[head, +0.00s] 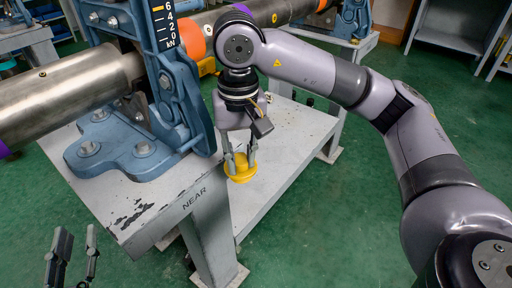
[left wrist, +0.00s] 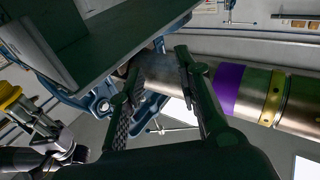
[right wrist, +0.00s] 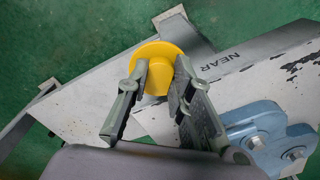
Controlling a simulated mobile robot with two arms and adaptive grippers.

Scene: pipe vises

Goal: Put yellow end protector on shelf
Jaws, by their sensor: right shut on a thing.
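The yellow end protector (head: 239,167) is a round flanged cap, seen low beside the table marked NEAR. My right gripper (head: 238,158) points down and is shut on it. In the right wrist view the protector (right wrist: 158,70) sits between the two fingertips (right wrist: 158,78), its wide flange facing away from the palm. The lower grey shelf (head: 285,150) of the stand is under and around it; I cannot tell whether the protector touches the shelf. My left gripper (head: 72,258) is at the lower left of the head view, open and empty. The left wrist view also shows its spread fingers (left wrist: 186,60).
A blue pipe vise (head: 130,145) on the grey table (head: 185,190) holds a steel pipe (head: 70,90) with a purple band. An orange cap (head: 189,39) is at the vise. Another grey bench (head: 455,30) stands at the back right.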

